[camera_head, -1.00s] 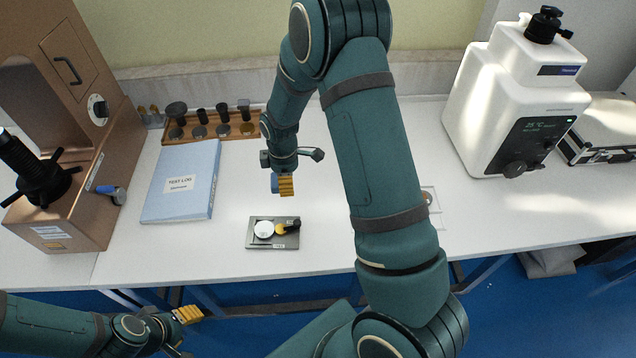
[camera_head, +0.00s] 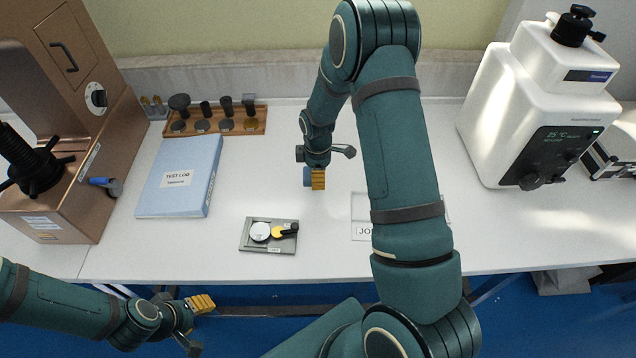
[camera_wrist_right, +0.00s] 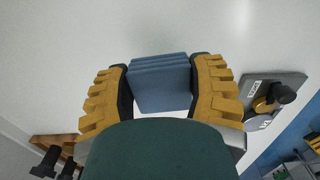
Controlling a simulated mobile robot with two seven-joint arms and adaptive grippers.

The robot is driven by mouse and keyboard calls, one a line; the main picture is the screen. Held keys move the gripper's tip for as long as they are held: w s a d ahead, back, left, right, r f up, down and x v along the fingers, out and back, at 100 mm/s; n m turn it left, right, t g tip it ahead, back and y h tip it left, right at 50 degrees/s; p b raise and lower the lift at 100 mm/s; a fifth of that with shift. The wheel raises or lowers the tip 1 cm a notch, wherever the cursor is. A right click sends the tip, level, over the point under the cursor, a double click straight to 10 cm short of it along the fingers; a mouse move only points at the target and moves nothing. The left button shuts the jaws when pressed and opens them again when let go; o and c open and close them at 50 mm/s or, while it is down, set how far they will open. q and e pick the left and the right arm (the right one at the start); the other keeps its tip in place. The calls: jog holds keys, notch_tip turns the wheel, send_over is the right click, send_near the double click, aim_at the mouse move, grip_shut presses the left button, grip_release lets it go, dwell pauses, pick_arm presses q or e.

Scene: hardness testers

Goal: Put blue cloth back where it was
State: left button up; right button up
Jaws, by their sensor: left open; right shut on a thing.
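The blue cloth (camera_wrist_right: 160,84) is a folded stack held between the yellow-padded fingers of my right gripper (camera_wrist_right: 160,88) in the right wrist view. In the head view, my right gripper (camera_head: 315,179) hangs over the bare middle of the table, and a bit of blue shows at its left side. How high the cloth is above the table is hard to tell. My left gripper (camera_head: 196,318) is low at the front left, off the table's front edge, open and empty.
A grey tray (camera_head: 247,239) with a white disc and a yellow-and-black piece lies at the front. A labelled clear area (camera_head: 361,232) is partly behind my right arm. A blue test log (camera_head: 180,178), wooden rack (camera_head: 262,118), copper tester (camera_head: 112,145) and white machine (camera_head: 490,110) surround the free middle.

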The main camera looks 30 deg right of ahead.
jog(key=shift+f, duration=1.95)
jog(key=shift+b, duration=0.3)
jog(key=o, duration=0.7)
jog(key=shift+f, duration=0.15)
jog(key=o, duration=0.4)
